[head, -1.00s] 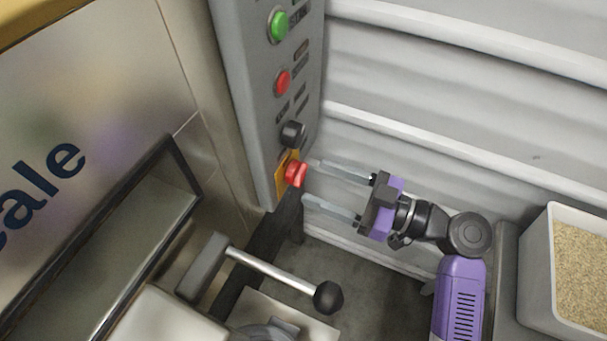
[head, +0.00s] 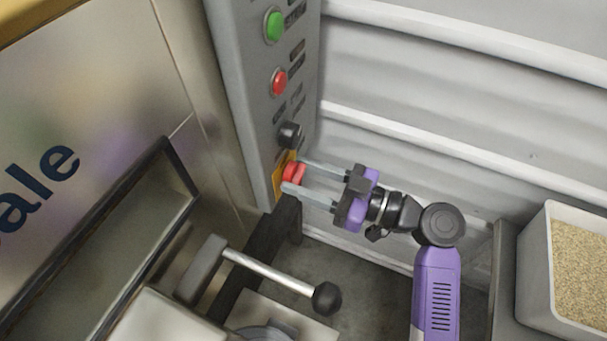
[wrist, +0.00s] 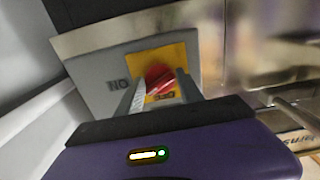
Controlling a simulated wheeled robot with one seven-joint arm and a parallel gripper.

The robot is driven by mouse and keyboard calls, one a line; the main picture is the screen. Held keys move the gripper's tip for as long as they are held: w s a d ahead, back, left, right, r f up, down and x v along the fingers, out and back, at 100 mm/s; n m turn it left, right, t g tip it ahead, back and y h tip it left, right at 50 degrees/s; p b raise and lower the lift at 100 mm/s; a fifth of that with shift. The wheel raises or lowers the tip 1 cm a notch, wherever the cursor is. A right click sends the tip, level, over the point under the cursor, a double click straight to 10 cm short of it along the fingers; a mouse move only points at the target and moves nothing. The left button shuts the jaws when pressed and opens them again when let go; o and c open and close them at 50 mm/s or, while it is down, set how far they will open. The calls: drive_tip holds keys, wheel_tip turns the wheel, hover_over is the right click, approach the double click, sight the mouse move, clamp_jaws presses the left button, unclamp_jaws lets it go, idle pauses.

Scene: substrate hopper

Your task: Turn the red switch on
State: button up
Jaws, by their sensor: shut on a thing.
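The red switch (head: 293,174) is a knob on a yellow plate (head: 280,183), low on the grey control panel (head: 262,110). My gripper (head: 294,176) has its two fingers on either side of the knob, shut on it. In the wrist view the red switch (wrist: 159,80) sits between the fingertips, in front of the yellow plate, and the knob looks tilted. The fingers hide part of it. The label beside the plate reads "NO" in part.
Above the switch are a black knob (head: 290,135), a red button (head: 280,82) and a green button (head: 274,26). A lever with a black ball (head: 326,298) stands below. A bin of grain (head: 578,270) is at the right. A corrugated wall (head: 460,120) lies behind.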

drive_tip(key=m, duration=0.2)
drive_tip(key=shift+d+r+m, duration=0.1)
drive_tip(key=shift+m, duration=0.2)
drive_tip(key=m+p, duration=0.1)
drive_tip(key=m, duration=0.2)
drive_tip(key=o, duration=1.3)
drive_tip(key=v, duration=0.7)
drive_tip(key=shift+s+d+p, duration=0.15)
drive_tip(key=shift+d+p, duration=0.15)
